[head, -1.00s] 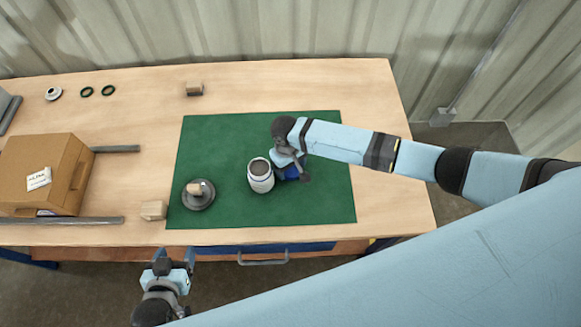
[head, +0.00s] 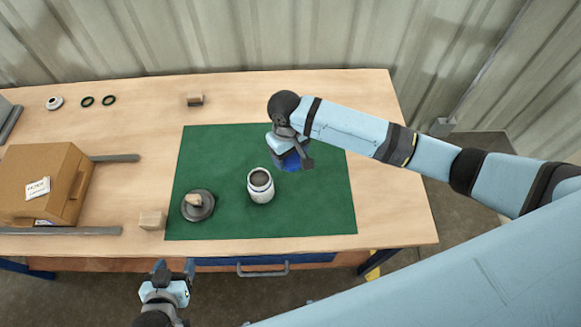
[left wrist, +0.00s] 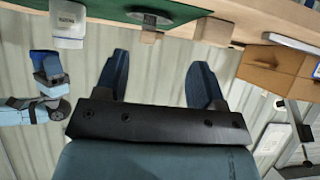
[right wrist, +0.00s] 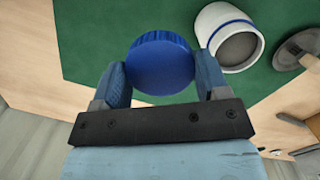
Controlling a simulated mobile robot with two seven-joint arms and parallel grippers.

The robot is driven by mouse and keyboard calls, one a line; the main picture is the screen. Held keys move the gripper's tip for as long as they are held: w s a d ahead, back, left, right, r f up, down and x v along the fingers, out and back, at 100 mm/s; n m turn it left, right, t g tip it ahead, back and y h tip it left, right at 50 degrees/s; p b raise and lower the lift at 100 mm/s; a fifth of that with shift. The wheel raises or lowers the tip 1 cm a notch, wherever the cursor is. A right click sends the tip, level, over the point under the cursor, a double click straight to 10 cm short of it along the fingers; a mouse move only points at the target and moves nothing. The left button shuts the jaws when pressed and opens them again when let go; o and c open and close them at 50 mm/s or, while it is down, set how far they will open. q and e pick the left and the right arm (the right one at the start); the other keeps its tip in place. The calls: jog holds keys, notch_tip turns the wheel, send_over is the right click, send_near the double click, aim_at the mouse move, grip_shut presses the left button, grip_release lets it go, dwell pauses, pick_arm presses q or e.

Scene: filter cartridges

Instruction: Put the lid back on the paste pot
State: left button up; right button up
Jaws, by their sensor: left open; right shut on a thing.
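The paste pot (head: 262,194) is a white jar with a blue band, standing upright and uncovered on the green mat. Its open mouth and grey contents also show in the right wrist view (right wrist: 238,49). My right gripper (head: 290,158) is shut on the round blue lid (right wrist: 160,62), with a finger on each side of its rim. In the head view the lid is partly hidden by the gripper, behind and right of the pot, apart from it. My left gripper (head: 174,268) is open and empty in front of the table edge; its spread fingers show in the left wrist view (left wrist: 157,65).
A dark grey disc (head: 207,211) with a wooden piece on it sits left of the pot. A wooden block (head: 152,220) is by the mat (head: 225,150), another (head: 195,100) behind. A cardboard box (head: 75,170) stands left between grey rails. The mat's right side is clear.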

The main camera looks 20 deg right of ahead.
pick_arm(q)
jog(key=shift+d+f, duration=0.1)
jog(key=shift+f, duration=0.1)
pick_arm(e)
notch_tip(320, 180, up, 8)
